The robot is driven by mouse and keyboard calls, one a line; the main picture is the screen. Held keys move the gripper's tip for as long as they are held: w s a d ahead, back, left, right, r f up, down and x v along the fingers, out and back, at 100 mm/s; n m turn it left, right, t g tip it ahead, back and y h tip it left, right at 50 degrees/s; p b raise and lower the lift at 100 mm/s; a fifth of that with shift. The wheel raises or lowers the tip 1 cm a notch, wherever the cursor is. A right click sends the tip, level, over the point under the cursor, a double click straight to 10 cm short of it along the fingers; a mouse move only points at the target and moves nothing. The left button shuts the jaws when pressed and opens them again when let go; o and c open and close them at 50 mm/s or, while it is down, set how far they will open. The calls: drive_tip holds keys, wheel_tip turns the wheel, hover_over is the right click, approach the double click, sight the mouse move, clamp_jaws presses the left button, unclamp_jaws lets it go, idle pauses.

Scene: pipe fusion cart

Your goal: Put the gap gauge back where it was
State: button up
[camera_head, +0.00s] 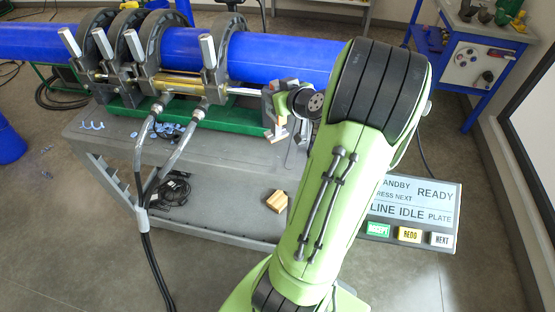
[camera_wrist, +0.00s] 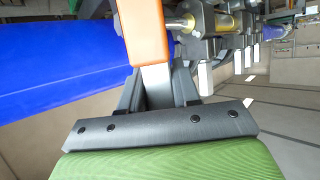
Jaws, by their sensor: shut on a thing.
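My gripper (camera_wrist: 158,88) is shut on the gap gauge (camera_wrist: 146,32), which shows in the wrist view as an orange bar with a pale grey end between the dark fingers. In the head view my gripper (camera_head: 283,112) is beside the right end of the fusion clamps, in front of the blue pipe (camera_head: 275,58) and near the edge of the grey cart (camera_head: 95,128). The gauge is small and partly hidden by the gripper there. I cannot tell whether it touches the pipe or cart.
Grey clamps (camera_head: 215,70) hold the blue pipe over a green base (camera_head: 225,143). Hoses (camera_head: 143,185) hang in front of the cart. A wooden block (camera_head: 277,201) lies on the lower shelf. A status panel (camera_head: 412,215) stands at the right.

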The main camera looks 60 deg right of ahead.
sight(275, 121)
wheel_tip(275, 121, down, 10)
drive_tip(key=b, duration=0.3)
drive_tip(key=shift+r, duration=0.3)
drive_tip(key=o, duration=1)
drive_tip(key=v, duration=1.5)
drive_tip(key=shift+s+a, duration=0.2)
drive_tip(key=shift+s, duration=0.1)
